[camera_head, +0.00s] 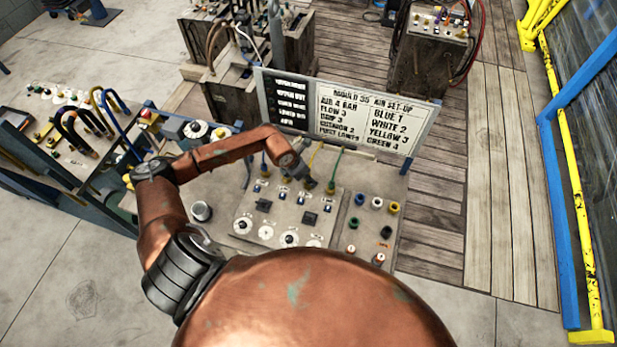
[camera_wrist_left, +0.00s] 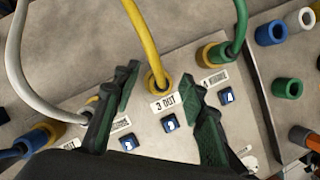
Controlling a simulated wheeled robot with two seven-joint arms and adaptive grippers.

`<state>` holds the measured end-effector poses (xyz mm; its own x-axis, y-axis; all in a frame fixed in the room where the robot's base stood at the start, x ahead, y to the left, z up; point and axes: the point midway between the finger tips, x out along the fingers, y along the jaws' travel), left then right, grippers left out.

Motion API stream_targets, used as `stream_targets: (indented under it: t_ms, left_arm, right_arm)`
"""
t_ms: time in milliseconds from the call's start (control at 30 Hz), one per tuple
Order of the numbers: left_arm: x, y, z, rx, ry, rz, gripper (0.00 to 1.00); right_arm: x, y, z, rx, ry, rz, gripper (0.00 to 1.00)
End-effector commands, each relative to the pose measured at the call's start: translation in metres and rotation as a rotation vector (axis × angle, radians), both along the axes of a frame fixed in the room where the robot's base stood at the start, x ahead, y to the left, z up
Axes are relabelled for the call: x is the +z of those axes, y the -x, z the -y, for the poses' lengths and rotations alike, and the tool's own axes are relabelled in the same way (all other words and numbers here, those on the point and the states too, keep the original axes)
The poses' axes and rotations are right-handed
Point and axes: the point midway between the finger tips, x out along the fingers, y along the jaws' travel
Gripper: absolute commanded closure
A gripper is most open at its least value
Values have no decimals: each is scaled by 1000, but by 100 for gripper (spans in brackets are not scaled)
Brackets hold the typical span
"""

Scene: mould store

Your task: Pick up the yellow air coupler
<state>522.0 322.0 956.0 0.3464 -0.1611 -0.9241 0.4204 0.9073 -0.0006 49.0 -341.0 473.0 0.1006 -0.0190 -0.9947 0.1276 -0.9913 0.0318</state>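A loose yellow coupler (camera_head: 393,207) stands in the right-hand section of the bench panel, right of a white coupler (camera_head: 376,202) and a blue coupler (camera_head: 359,199). A yellow hose (camera_head: 316,157) runs down to the 3 OUT port; its yellow collar (camera_wrist_left: 156,82) shows in the left wrist view. My left gripper (camera_head: 308,183) is low over the panel by the hose ends. In the left wrist view its fingers (camera_wrist_left: 163,92) are spread, with the yellow hose end visible between and beyond them. Nothing is held. My right gripper is not in view.
A set-up sign (camera_head: 348,112) stands behind the panel. White (camera_wrist_left: 14,50) and green (camera_wrist_left: 240,22) hoses flank the yellow one. A side table (camera_head: 25,160) with hoses stands at left. The plank floor at right is clear.

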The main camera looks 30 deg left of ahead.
Motion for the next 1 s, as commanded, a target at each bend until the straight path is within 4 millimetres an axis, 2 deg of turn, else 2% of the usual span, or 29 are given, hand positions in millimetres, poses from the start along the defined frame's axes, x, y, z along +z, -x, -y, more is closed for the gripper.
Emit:
stream_targets:
  t_ms: [100, 233, 600, 767, 1000]
  left_arm:
    - [-1, -1, 1, -2, 0, 1, 61]
    - [-1, -1, 1, -3, -1, 1, 63]
    - [-1, -1, 1, -3, 0, 1, 88]
    - [-1, -1, 1, -3, 0, 1, 99]
    - [-1, -1, 1, -3, -1, 1, 100]
  right_arm:
    - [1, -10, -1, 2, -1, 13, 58]
    - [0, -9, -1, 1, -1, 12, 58]
    - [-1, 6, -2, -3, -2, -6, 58]
    - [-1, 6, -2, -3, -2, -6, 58]
    - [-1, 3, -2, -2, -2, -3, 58]
